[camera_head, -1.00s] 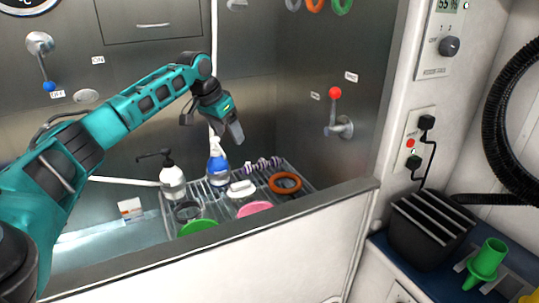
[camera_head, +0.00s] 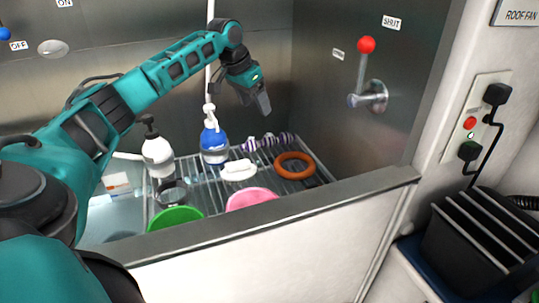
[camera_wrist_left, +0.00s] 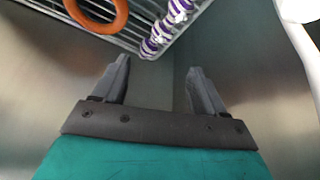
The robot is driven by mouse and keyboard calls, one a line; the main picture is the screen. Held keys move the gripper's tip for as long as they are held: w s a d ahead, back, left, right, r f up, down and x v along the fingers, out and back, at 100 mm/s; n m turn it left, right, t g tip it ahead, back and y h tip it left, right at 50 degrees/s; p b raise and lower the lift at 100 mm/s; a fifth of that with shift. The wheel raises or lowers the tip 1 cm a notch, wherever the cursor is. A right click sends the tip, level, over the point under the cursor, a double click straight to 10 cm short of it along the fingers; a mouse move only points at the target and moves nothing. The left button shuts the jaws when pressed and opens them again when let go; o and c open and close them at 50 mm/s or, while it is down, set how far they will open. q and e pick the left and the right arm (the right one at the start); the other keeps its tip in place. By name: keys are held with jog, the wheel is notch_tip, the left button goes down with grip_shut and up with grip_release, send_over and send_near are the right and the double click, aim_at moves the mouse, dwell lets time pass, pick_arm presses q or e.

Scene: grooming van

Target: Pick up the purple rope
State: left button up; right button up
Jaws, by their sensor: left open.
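The purple rope (camera_head: 267,142), with purple and white bands, lies at the back of the wire rack (camera_head: 316,184). It also shows at the top of the left wrist view (camera_wrist_left: 166,27), partly cut off by the frame edge. My left gripper (camera_head: 263,106) is above the rope, pointing down, clear of it and empty. In the left wrist view its two fingers (camera_wrist_left: 160,85) are apart with nothing between them. My right gripper is not in view.
On the rack are an orange ring (camera_head: 295,165), a white object (camera_head: 238,170), a blue bottle (camera_head: 214,145), a pump bottle (camera_head: 157,156), a pink item (camera_head: 251,199) and a green item (camera_head: 175,217). The tub's front wall (camera_head: 280,220) and a red-knobbed lever (camera_head: 367,45) stand nearby.

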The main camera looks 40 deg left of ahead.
pick_arm(q)
jog(key=f, duration=0.2)
jog(key=b, duration=0.2)
send_over(267, 137)
jog(key=s, duration=0.2)
jog(key=f, duration=0.5)
jog(key=shift+s+f, duration=0.2)
jog(key=shift+f, duration=0.1)
jog(key=shift+w+f, duration=0.25)
jog(key=shift+f, duration=0.35)
jog(key=shift+b+x, duration=0.8)
jog(key=shift+x, duration=1.75)
jog(key=shift+w+a, duration=0.1)
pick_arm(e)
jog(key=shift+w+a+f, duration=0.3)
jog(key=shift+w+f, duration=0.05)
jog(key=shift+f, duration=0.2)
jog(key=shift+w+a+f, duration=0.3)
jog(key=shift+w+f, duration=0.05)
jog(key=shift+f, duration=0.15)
pick_arm(q)
jog(key=shift+c, duration=0.4)
jog(key=c, duration=1.1)
